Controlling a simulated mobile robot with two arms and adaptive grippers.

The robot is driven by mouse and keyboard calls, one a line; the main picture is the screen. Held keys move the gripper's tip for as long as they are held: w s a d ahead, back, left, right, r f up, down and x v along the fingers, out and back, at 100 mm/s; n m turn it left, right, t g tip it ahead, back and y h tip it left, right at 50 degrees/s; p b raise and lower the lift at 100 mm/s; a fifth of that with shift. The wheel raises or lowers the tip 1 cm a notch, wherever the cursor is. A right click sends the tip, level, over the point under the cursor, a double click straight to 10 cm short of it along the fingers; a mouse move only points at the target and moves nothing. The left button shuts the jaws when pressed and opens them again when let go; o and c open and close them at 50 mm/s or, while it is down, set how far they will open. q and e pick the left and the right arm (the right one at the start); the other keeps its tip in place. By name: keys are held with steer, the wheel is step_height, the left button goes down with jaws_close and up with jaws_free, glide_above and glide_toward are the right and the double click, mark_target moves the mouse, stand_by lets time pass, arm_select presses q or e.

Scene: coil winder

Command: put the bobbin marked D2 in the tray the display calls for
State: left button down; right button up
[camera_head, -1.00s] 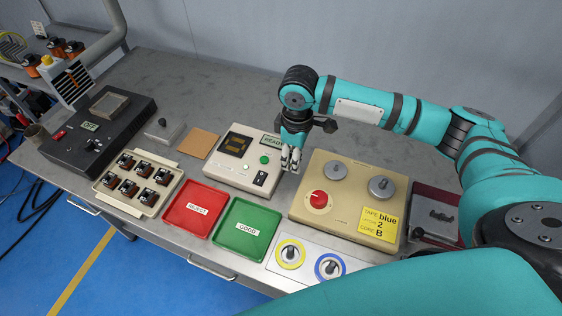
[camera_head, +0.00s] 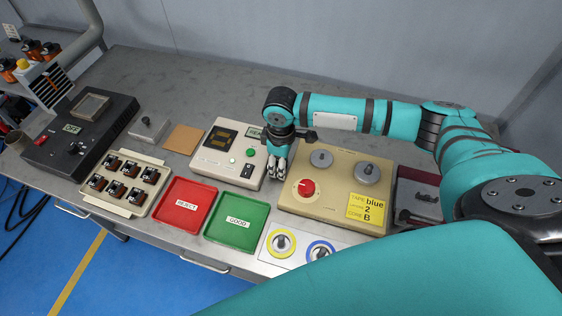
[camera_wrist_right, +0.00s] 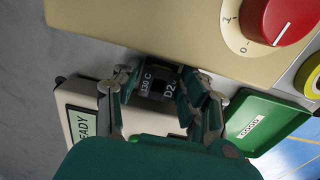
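The bobbin marked D2 (camera_wrist_right: 158,86) is black with white lettering and sits between the fingers of my right gripper (camera_wrist_right: 160,92), which look closed on its sides. In the head view my right gripper (camera_head: 275,172) hangs between the tester and the winder; the bobbin is hard to make out there. The tester (camera_head: 230,154) has a dark amber display (camera_head: 220,139), its reading too small to tell, and a READY screen (camera_head: 255,132). The red REJECT tray (camera_head: 185,206) and green GOOD tray (camera_head: 237,222) look empty. My left gripper is not in view.
The beige winder (camera_head: 330,205) with a red knob stands right of my gripper. A rack (camera_head: 150,190) of several bobbins stands left of the red tray. A black box marked OFF (camera_head: 110,125) is farther left. The table's back is clear.

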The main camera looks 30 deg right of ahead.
steer(key=shift+o, duration=1.1)
step_height(320, 180, up, 12)
steer(key=b, duration=0.1)
steer(key=shift+f, duration=0.2)
steer(key=shift+o, duration=0.5)
step_height(320, 180, up, 6)
steer(key=w+p, duration=0.1)
steer(key=p, duration=0.2)
steer(key=shift+a+r, duration=0.15)
steer(key=shift+a, duration=0.25)
steer(key=p, duration=0.2)
glide_above(277, 163)
step_height(277, 163, down, 12)
steer(key=shift+f, duration=0.1)
steer(key=f, duration=0.2)
steer(key=f+p, duration=0.1)
steer(key=f, duration=0.1)
steer(key=shift+s+d+f, duration=0.1)
steer(key=shift+s+d, duration=0.05)
steer(key=shift+s, duration=0.25)
steer(key=shift+f, duration=0.55)
